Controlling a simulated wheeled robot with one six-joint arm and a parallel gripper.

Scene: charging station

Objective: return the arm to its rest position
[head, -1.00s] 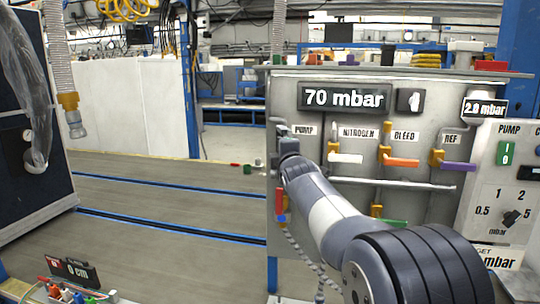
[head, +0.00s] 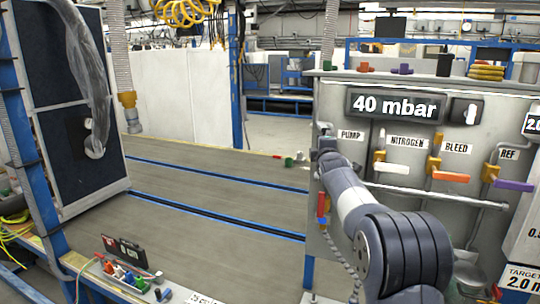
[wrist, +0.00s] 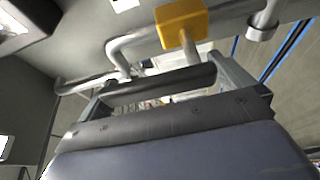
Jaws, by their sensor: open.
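My grey arm reaches up to the left edge of the valve panel (head: 345,95) in the head view. My gripper (head: 324,142) is at its far end, small and partly hidden by the wrist, just left of the PUMP label (head: 351,135). A yellow valve block (wrist: 182,22) and a grey pipe (wrist: 128,45) lie just beyond the fingers. I cannot tell whether a finger touches them.
The panel display (head: 396,105) reads 40 mbar. Valves with white (head: 391,168), orange (head: 450,177) and purple (head: 513,185) handles stand right of my gripper. A dark cabinet (head: 70,120) with a hose stands at left.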

